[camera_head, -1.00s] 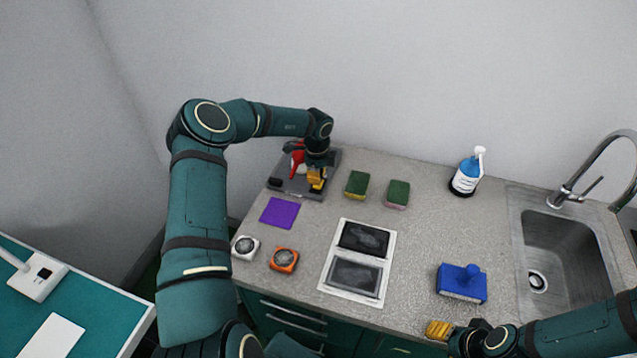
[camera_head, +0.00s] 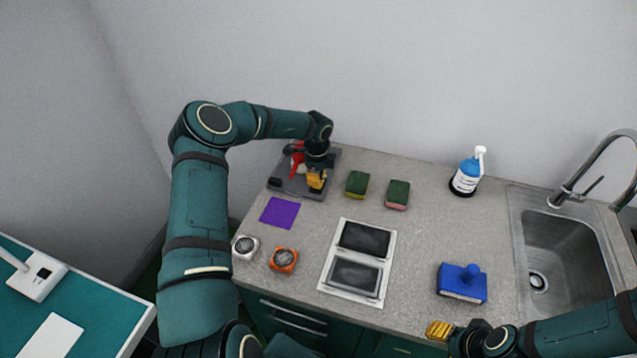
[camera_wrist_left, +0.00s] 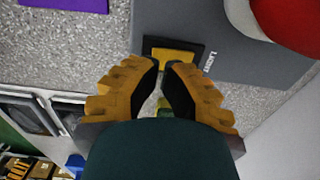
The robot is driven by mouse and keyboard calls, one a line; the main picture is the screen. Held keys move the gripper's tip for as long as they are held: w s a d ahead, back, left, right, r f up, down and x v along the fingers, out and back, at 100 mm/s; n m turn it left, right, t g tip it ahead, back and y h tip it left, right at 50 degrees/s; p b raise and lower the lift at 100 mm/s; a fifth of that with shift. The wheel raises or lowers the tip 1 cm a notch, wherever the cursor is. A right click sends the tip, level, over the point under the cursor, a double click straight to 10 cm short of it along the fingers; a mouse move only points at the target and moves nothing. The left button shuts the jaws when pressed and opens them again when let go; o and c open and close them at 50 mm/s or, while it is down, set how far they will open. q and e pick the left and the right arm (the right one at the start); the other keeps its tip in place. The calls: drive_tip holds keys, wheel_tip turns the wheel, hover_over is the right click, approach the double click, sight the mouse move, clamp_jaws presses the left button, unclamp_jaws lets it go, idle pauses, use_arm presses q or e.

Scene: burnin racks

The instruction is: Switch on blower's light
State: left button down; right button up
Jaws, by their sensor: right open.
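A grey base (camera_head: 300,188) with a red part (camera_head: 296,164) on it stands at the back left of the counter. In the left wrist view, the grey base (camera_wrist_left: 230,60) bears a yellow switch (camera_wrist_left: 180,56) in a black frame, with small white lettering beside it. I cannot tell for sure that this is the blower. My left gripper (camera_head: 316,182) is over the base's front right part. In the wrist view its fingertips (camera_wrist_left: 167,64) nearly meet at the switch; contact is unclear. They hold nothing visible. My right gripper (camera_head: 436,330) is open and empty at the counter's front edge.
Two sponges (camera_head: 357,184), a purple pad (camera_head: 280,212), two small round-faced devices (camera_head: 284,260), and a two-panel plate (camera_head: 328,270) lie nearby. A side table (camera_head: 105,305) is left.

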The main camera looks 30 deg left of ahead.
use_arm(q)
drive_tip(key=shift+f+b, duration=0.35)
drive_tip(key=shift+f, duration=0.95)
idle(0.7)
drive_tip(key=shift+r, duration=0.1)
drive_tip(key=shift+r+p, duration=0.55)
drive_tip(key=shift+p, duration=0.05)
drive_tip(key=shift+r+p, duration=0.4)
drive_tip(key=shift+r, duration=2.45)
drive_tip(key=shift+f, duration=0.1)
